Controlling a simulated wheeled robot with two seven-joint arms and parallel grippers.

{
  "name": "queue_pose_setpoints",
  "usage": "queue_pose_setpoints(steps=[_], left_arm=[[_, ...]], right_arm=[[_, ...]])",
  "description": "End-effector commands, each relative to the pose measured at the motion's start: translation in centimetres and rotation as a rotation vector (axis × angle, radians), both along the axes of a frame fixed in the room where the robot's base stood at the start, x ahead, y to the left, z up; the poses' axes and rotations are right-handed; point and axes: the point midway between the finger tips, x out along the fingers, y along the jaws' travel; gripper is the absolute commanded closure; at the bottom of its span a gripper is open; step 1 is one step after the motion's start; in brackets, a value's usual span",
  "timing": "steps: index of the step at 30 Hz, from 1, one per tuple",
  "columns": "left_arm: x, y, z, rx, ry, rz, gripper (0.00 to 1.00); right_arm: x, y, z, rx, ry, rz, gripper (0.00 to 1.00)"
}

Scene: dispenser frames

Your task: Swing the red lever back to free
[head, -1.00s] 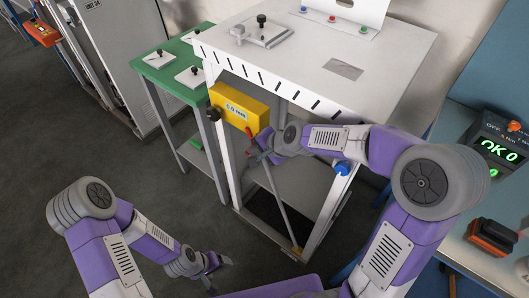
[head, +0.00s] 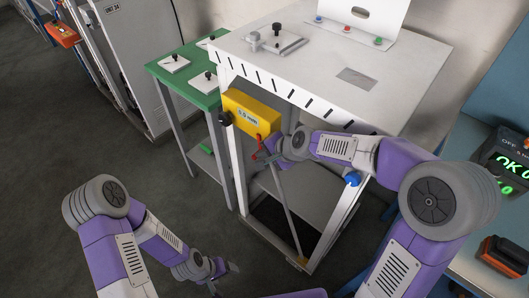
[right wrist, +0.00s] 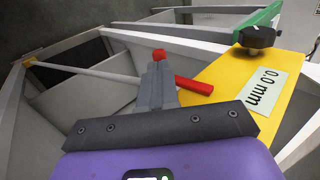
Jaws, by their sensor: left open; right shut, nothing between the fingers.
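The red lever (right wrist: 194,86) shows in the right wrist view beside the yellow box (right wrist: 245,82). A red end also shows just past my fingertips; I cannot tell whether it is one piece with the bar. In the head view the red lever (head: 255,156) is small, below the yellow box (head: 250,113), partly hidden by my right gripper (head: 264,150). That gripper (right wrist: 157,72) is shut with nothing held, its fingers in front of or against the lever; contact is unclear. My left gripper (head: 230,267) is open and empty, low and away from the frame.
A white-topped frame (head: 400,85) carries the box; a thin grey rod (head: 287,212) slopes down inside it. A blue knob (head: 352,179) sits on its right leg. A green table (head: 180,92) stands left. A display (head: 510,172) is at right. Floor at left is clear.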

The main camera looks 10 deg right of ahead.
Motion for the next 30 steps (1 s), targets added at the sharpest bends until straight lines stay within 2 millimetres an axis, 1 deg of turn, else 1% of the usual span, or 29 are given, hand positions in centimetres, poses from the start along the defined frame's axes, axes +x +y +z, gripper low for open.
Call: queue_pose_setpoints(steps=[2,16,20,26,30], left_arm=[[0.0,0.0,0.3,0.0,0.0,0.0,0.23],[0.0,0.0,0.2,0.0,0.0,0.0,0.23],[0.0,0.0,0.3,0.0,0.0,0.0,0.23],[0.0,0.0,0.3,0.0,0.001,0.0,0.23],[0.0,0.0,0.2,0.0,0.0,0.0,0.23]], right_arm=[[0.0,0.0,0.3,0.0,0.0,0.0,1.0],[0.0,0.0,0.3,0.0,0.0,0.0,1.0],[-0.4,-0.4,0.8,0.0,-0.003,0.002,1.0],[-2.1,-2.0,2.6,0.0,-0.004,0.014,1.0],[-4.2,-3.8,3.9,0.0,-0.004,0.013,1.0]])
